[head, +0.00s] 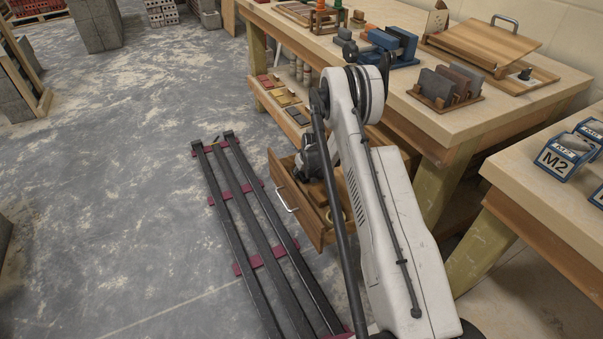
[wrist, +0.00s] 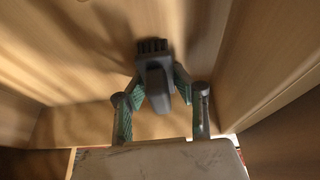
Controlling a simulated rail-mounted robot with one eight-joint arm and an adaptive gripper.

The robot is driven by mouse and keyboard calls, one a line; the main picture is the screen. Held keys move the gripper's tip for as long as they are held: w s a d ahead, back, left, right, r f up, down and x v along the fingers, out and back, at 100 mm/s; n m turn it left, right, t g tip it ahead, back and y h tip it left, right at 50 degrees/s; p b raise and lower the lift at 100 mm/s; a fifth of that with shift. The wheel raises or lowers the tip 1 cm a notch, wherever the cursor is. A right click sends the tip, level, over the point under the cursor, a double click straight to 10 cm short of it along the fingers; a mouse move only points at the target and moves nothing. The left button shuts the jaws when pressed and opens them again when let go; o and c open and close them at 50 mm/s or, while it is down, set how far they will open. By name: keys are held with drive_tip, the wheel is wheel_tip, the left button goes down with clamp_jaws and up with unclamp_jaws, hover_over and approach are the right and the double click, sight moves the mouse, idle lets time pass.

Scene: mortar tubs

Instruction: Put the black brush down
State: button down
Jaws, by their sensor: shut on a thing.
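My gripper (wrist: 158,84) is shut on the black brush (wrist: 154,74) in the wrist view. The brush is a small dark block with a row of short bristles at its far end, and the two fingers press its sides. Pale wooden drawer walls and floor surround it in the wrist view. In the head view my gripper (head: 313,158) is down at the open wooden drawer (head: 291,205), and the brush cannot be made out there. I cannot tell whether the brush touches the drawer floor.
The drawer is pulled out under the workbench (head: 420,105) and has a metal handle (head: 287,199). Dark rails (head: 238,215) run along the floor at left.

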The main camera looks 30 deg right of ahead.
drive_tip(key=c, duration=1.4)
unclamp_jaws()
drive_tip(key=shift+f, duration=0.15)
drive_tip(key=shift+r, duration=0.3)
drive_tip(key=s+a+r+p, duration=0.1)
drive_tip(key=s+a+r, duration=0.35)
drive_tip(key=r, duration=0.95)
drive_tip(key=s+a+r+t+p, duration=0.1)
drive_tip(key=s+a+r, duration=0.4)
drive_tip(key=r, duration=0.9)
drive_tip(key=s+a+r+p, duration=0.25)
drive_tip(key=s+r, duration=0.45)
drive_tip(key=r, duration=0.7)
drive_tip(key=s+a+r, duration=0.4)
drive_tip(key=s, duration=0.3)
drive_tip(key=s+a+r, duration=0.4)
drive_tip(key=s, duration=0.3)
drive_tip(key=shift+t, duration=0.8)
drive_tip(key=s+a, duration=0.1)
drive_tip(key=s, duration=0.3)
drive_tip(key=s+a, duration=0.1)
drive_tip(key=s, duration=0.4)
drive_tip(key=s+a, duration=0.1)
drive_tip(key=s, duration=0.4)
drive_tip(key=shift+s+a+f+b, duration=0.15)
drive_tip(key=shift+s+f+b, duration=0.1)
drive_tip(key=shift+b, duration=0.15)
